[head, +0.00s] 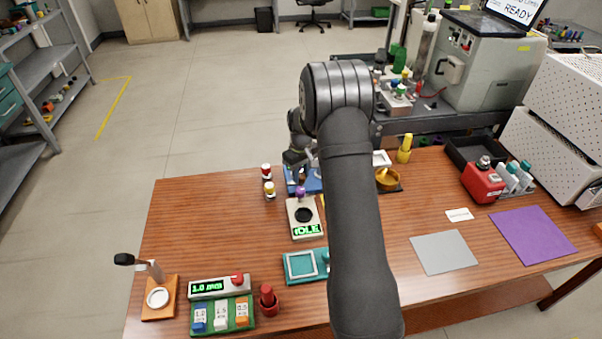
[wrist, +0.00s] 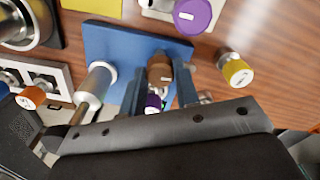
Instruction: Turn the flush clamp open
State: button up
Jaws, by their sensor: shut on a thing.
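A blue plate (head: 312,186) lies at the back of the wooden table, under my gripper (head: 299,160), which is partly hidden by my arm. In the wrist view the blue plate (wrist: 125,45) carries a pale metallic cylinder (wrist: 95,85) and a brown knob-like part (wrist: 160,70). My gripper's fingers (wrist: 160,92) stand on either side of the brown part and are shut on it. I take this part to be the flush clamp; its turn angle cannot be told. A small purple-capped piece (wrist: 152,103) shows between the fingers, nearer the palm.
A yellow-capped vial (head: 269,189) and a red-capped vial (head: 266,171) stand close left of the plate. A device with an IDLE display (head: 306,229) and purple knob (head: 300,192) is in front. A gold bowl (head: 388,180) stands right. The table's left back is clear.

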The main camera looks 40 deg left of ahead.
aim_at(301, 175)
jog(key=o, duration=1)
notch_tip(301, 175, up, 17)
jog(key=shift+r, duration=0.2)
notch_tip(301, 175, down, 18)
jog(key=shift+r, duration=0.25)
dwell(0.4)
